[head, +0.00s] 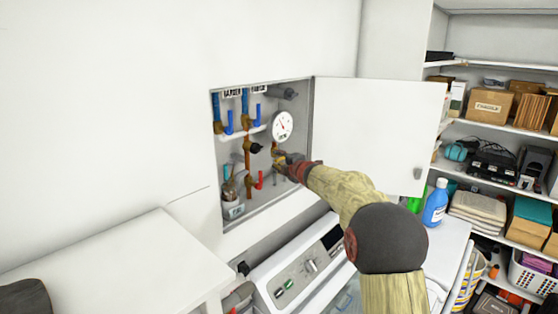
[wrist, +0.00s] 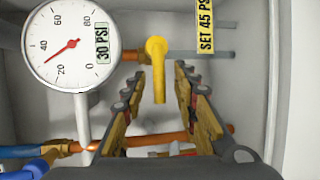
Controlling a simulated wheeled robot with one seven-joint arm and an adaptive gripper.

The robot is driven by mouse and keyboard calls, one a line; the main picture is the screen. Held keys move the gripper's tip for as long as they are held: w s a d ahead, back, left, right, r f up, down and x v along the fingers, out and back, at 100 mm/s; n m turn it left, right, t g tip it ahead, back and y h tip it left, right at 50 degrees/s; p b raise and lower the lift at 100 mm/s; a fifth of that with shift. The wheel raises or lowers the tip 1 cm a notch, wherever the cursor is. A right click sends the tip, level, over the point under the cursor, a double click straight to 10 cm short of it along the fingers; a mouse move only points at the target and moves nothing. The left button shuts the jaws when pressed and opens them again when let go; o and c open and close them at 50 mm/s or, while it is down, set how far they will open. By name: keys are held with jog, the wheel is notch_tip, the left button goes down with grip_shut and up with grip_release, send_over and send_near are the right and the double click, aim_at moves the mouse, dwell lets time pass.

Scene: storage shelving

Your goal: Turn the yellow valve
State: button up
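The yellow valve (wrist: 156,62) is a lever handle on a pipe inside the wall cabinet. In the wrist view it hangs down in the picture, with its lower end between my fingertips. My gripper (wrist: 160,82) is open, one finger on each side of the handle, with a visible gap on both sides. In the head view my gripper (head: 283,160) reaches into the cabinet below the round gauge. A bit of yellow shows at its tips there, and the gripper largely hides the valve.
The pressure gauge (wrist: 68,45) sits close left of my fingers in the wrist view. Copper pipes and blue handles (head: 229,122) fill the cabinet. Its white door (head: 375,130) stands open to the right, beside my arm. A washer (head: 300,270) is below.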

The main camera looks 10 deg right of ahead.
grip_shut()
dwell(0.9)
